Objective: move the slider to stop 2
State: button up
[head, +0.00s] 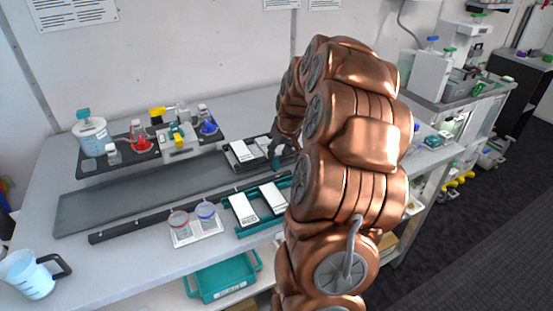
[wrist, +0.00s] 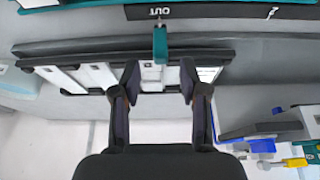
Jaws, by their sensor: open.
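In the wrist view a small upright teal tab (wrist: 160,45), which looks like the slider's handle, stands at a dark rail (wrist: 210,55) with white plates. My gripper (wrist: 159,80) is open, its two dark fingers apart, with the tab just beyond and roughly centred between the fingertips. I cannot tell whether either finger touches it. In the head view my gripper (head: 281,146) is at the right end of the dark frame with white plates (head: 238,148), and my arm partly covers this area. Stop marks are not readable.
A teal tray with white cards (head: 238,228) lies in front, beside a white holder with two small cups (head: 196,239). Behind left is a dark tray (head: 100,169) with bottles and red and blue flasks. A measuring jug (head: 32,275) stands front left. The grey strip (head: 130,195) is clear.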

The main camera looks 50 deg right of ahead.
aim_at(277, 158)
jog(key=shift+p+x, duration=0.95)
jog(key=shift+x, duration=1.9)
jog(key=shift+c, duration=0.2)
grip_shut()
